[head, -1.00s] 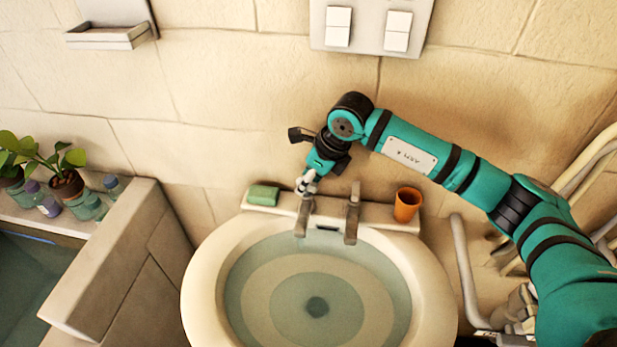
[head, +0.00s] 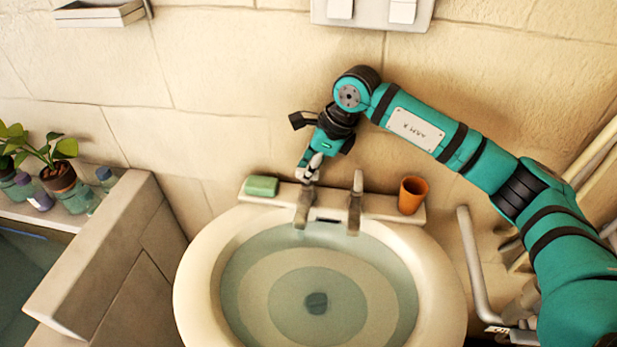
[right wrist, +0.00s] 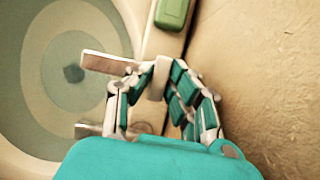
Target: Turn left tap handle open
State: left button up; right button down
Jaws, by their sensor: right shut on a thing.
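Two grey metal taps stand side by side on the back ledge of the cream basin. The left tap (head: 303,212) is below my right gripper (head: 309,177), which reaches down to its top from above. In the right wrist view, the fingers (right wrist: 157,83) are closed around the upright pale handle of the left tap (right wrist: 112,64), whose spout points over the bowl. The right tap (head: 355,205) is free, and its end shows partly behind my gripper in the wrist view (right wrist: 92,130). The fingers hide part of the handle. My left gripper is out of view.
The basin (head: 195,277) has water in its bowl. A green soap bar (head: 261,187) lies on the ledge left of the taps, and an orange cup (head: 412,195) stands at the right. A stone wall rises close behind. Potted plants and bottles stand at far left.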

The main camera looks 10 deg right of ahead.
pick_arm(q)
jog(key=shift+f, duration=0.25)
pick_arm(e)
jog(key=shift+n, duration=0.3)
jog(key=c, duration=1.3)
grip_release()
jog(key=shift+o, duration=0.2)
